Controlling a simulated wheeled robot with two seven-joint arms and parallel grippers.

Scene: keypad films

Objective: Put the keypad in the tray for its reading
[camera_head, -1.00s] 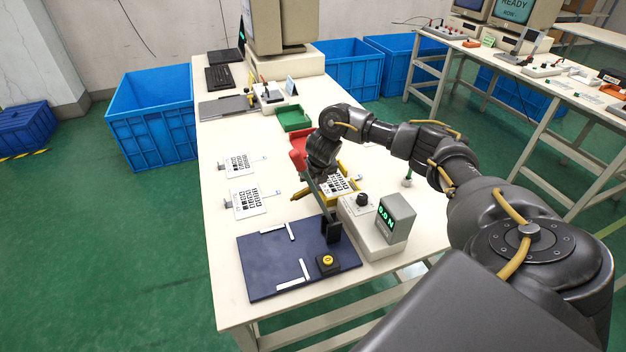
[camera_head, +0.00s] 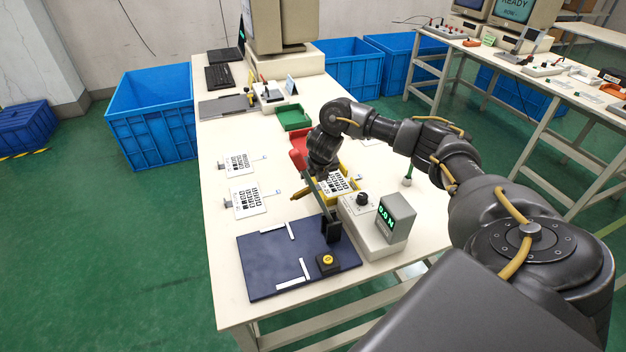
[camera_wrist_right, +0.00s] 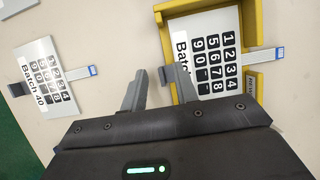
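A white keypad (camera_head: 335,184) with black keys lies in the yellow tray (camera_wrist_right: 255,60). The same keypad shows in the right wrist view (camera_wrist_right: 215,50), its label partly covered by a finger. Two more keypads, an upper one (camera_head: 238,164) and a lower one (camera_head: 248,202), lie on the table to the left. The wrist view shows one keypad (camera_wrist_right: 45,78) marked "Batch 40". My right gripper (camera_wrist_right: 157,90) is open, with bare tabletop showing between its fingers. One finger overlaps the tray keypad's left edge; I cannot tell if they touch. My left gripper is out of view.
A red tray (camera_head: 299,150) and a green tray (camera_head: 293,117) stand behind. A meter (camera_head: 396,218) reading 0.0 N is beside the yellow tray. In front lies a dark blue board (camera_head: 265,262) with white strips and a yellow button (camera_head: 328,261). Blue crates (camera_head: 150,125) flank the table.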

